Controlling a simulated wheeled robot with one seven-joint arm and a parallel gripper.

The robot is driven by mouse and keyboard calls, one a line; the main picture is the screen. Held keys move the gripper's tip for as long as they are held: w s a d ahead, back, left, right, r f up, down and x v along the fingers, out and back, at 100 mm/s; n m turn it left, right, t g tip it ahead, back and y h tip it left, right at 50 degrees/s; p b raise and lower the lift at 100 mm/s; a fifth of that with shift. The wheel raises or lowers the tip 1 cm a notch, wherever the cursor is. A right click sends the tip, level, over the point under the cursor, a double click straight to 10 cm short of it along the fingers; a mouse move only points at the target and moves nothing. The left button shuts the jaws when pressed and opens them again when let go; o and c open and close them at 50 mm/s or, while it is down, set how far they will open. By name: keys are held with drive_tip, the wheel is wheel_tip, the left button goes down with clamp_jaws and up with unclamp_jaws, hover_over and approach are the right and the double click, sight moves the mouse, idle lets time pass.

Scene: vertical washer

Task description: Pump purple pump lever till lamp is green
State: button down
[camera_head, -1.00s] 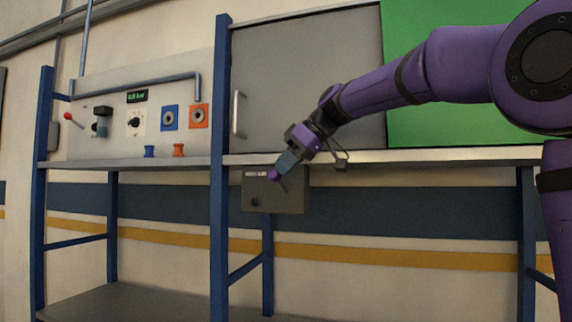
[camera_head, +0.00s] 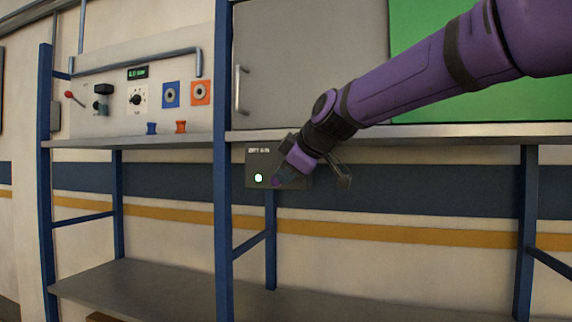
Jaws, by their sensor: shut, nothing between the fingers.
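A grey pump box (camera_head: 249,164) hangs under the shelf, with a small white label at its top. Its lamp (camera_head: 258,178) is lit, bright white in the middle with a green rim. The purple lever knob (camera_head: 277,184) shows at the right of the lamp, low on the box. My gripper (camera_head: 287,174) is shut and points down and left at the knob, over it or touching it; I cannot tell which. My wrist hides the lever's arm and the right part of the box.
A grey cabinet door with a handle (camera_head: 239,90) is above. A control panel (camera_head: 120,88) is at left.

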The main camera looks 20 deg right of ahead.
drive_tip(key=shift+r, duration=0.95)
drive_tip(key=v, duration=1.4)
drive_tip(key=shift+w+d+r, duration=0.2)
drive_tip(key=shift+w+d, duration=0.1)
drive_tip(key=shift+w, duration=0.05)
idle(0.5)
drive_tip(key=s+d+f+m+g+h, duration=0.1)
drive_tip(key=s+d+f+m, duration=0.1)
drive_tip(key=s+f+m, duration=0.2)
drive_tip(key=s+d+f+m+g+h, duration=0.1)
drive_tip(key=s+f+m, duration=0.4)
drive_tip(key=s+f, duration=0.6)
drive_tip(key=s+d+f+m+g+h, duration=0.2)
drive_tip(key=s+d+f+m, duration=0.2)
drive_tip(key=f, duration=0.9)
drive_tip(key=s+d, duration=0.1)
drive_tip(key=s, duration=0.2)
drive_tip(key=shift+s+f, duration=0.15)
drive_tip(key=shift+s, duration=0.2)
